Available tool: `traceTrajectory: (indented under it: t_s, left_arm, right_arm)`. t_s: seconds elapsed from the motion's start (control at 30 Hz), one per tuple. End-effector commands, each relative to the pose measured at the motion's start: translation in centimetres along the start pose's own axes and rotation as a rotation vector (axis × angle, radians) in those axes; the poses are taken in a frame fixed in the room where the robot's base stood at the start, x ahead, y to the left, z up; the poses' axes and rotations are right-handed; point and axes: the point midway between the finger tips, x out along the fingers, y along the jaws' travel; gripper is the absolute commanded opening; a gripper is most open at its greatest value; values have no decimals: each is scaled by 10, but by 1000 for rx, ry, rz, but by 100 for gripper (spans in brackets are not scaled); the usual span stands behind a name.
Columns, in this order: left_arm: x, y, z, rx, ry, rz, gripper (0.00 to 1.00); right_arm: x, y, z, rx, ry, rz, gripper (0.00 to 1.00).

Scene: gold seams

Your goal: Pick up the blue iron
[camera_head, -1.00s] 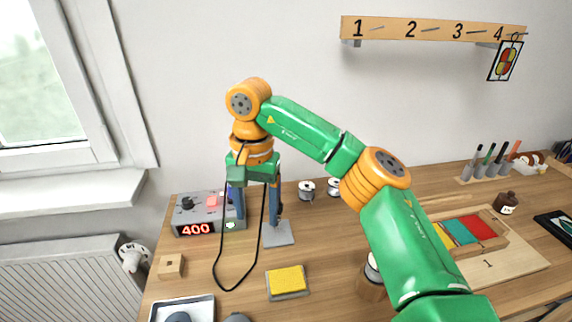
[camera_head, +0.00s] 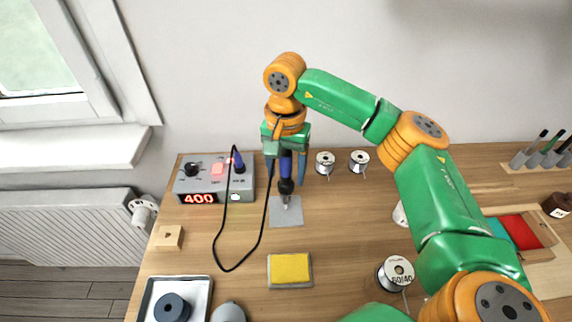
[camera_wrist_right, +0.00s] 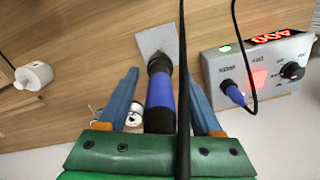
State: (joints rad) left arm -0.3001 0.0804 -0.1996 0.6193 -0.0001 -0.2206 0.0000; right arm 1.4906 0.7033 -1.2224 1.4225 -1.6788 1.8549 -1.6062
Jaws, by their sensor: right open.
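The blue iron (camera_head: 286,166) has a blue and black handle and stands upright, tip down, over a grey plate (camera_head: 286,216). Its blue handle also shows in the right wrist view (camera_wrist_right: 161,92). My right gripper (camera_head: 286,181) is open above the plate. Its two blue fingers stand on either side of the handle, as the right wrist view (camera_wrist_right: 161,85) shows, with a gap on both sides. The iron's upper end is hidden by the gripper body. A black cable (camera_head: 220,222) hangs in a loop beside it. My left gripper is not in view.
A grey control station (camera_head: 212,184) reading 400 stands left of the iron. A yellow sponge (camera_head: 290,268) lies in front. Solder spools (camera_head: 325,160) stand behind right, and a larger spool (camera_head: 396,270) stands in front right. A wooden block (camera_head: 169,238) is at left.

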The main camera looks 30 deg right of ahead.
Motion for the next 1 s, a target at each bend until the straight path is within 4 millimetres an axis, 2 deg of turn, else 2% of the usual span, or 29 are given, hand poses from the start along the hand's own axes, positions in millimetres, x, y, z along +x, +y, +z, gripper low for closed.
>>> traceTrajectory:
  t_s: [0.17, 0.27, 0.4, 0.43, 0.77, 0.87, 1.0]
  left_arm:
    - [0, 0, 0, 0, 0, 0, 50]
    - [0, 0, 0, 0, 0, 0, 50]
    - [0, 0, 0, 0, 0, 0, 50]
    - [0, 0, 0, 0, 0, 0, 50]
    - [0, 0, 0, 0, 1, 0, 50]
    - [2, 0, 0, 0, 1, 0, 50]
    - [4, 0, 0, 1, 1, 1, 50]
  right_arm:
    - [1, 0, 0, 0, 1, -2, 66]
    - [1, 0, 0, 0, 1, -1, 45]
    - [1, 0, 0, 0, 1, -1, 7]
    - [1, 0, 0, 0, 1, -1, 0]
    - [-1, 0, 0, 0, 1, -1, 0]
    - [-10, -1, -1, 1, 3, -3, 0]
    - [-39, -1, -1, 1, 4, -6, 0]
